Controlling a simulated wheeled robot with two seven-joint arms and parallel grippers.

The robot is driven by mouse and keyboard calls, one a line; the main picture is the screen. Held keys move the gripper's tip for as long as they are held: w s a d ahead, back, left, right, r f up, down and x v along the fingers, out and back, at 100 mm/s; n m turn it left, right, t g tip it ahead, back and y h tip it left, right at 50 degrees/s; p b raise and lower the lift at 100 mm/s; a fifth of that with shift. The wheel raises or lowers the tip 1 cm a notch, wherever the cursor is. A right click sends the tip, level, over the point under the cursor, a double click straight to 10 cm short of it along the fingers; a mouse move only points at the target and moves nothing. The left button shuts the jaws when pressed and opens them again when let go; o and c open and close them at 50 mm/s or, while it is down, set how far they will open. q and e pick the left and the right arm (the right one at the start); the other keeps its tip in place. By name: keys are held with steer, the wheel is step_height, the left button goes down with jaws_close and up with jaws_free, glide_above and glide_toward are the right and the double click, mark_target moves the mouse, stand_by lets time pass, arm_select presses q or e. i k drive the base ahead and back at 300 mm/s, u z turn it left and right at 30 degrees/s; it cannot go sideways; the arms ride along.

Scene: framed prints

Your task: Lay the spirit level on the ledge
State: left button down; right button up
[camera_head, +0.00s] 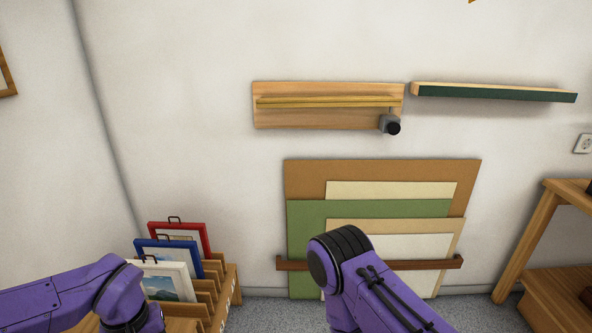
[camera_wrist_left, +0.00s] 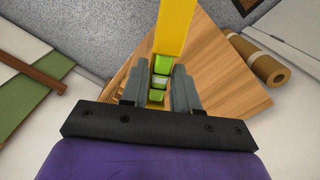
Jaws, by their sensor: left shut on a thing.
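The spirit level (camera_wrist_left: 174,28), a yellow bar with bright green parts, shows in the left wrist view. My left gripper (camera_wrist_left: 159,76) is shut on it, and the bar runs from between the fingers toward the top of the picture. Its far end is cut off. In the head view a narrow ledge (camera_head: 495,93) with a green front and pale wooden top is fixed on the wall at the upper right; its top looks bare. My left gripper and the level are outside the head view. My right arm reaches into the middle, but its gripper does not show.
A wooden board with a rail (camera_head: 290,117) hangs left of the ledge, with a grey and black knob (camera_head: 390,124). Large panels (camera_head: 300,178) lean below. A wooden rack (camera_head: 228,285) holds framed prints at the lower left. A wooden bench (camera_head: 525,235) stands right.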

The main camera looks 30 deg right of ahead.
mark_target(347, 101)
steer(key=u, duration=0.05)
steer(key=k, duration=0.6)
steer(key=z, duration=1.2)
steer(key=i, duration=0.7)
steer(key=z, duration=0.6)
steer(key=i, duration=0.8)
steer(key=u, duration=0.2)
